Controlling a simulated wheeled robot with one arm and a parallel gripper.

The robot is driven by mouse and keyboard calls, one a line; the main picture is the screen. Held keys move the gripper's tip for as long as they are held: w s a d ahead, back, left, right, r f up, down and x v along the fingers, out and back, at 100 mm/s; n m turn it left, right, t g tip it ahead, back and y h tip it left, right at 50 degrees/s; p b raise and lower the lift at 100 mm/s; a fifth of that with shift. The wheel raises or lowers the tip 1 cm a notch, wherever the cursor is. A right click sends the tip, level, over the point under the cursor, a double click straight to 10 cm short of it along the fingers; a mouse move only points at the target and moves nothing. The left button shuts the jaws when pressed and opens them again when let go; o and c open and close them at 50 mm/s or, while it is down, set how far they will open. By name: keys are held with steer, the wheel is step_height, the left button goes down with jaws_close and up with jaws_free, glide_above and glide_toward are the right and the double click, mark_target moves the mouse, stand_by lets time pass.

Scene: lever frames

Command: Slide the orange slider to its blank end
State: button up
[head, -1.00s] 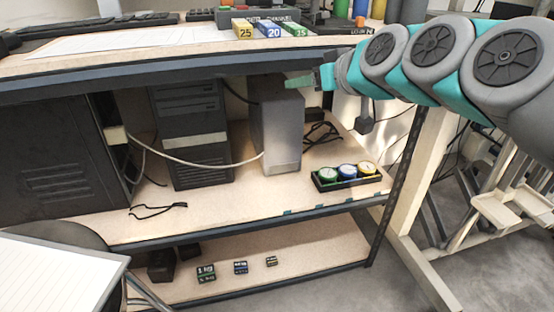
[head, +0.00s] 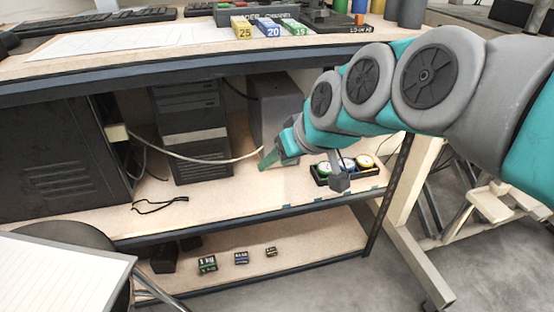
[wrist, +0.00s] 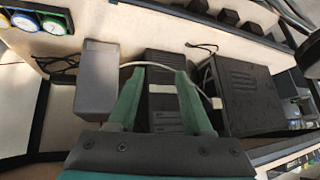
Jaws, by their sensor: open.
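I cannot pick out the orange slider for certain in either view. A small orange patch (head: 360,19) shows at the back right of the desk top, near a dark box with lettering, too small to tell what it is. My gripper (head: 268,160) is in front of the shelf below the desk top, by the light grey box. In the wrist view my gripper (wrist: 159,75) has its two green fingers apart with nothing held between them. A pale cable and a black computer tower lie beyond the fingers.
The grey box (head: 272,112) and black tower (head: 192,130) stand on the middle shelf. A black tray (head: 318,178) holds green, blue and yellow dials, partly behind my arm. Number blocks (head: 268,29) stand on the desk. Small weights (head: 207,264) lie on the bottom shelf.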

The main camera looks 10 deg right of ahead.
steer(key=shift+s+a+f, duration=0.1)
steer(key=shift+s+f, duration=0.2)
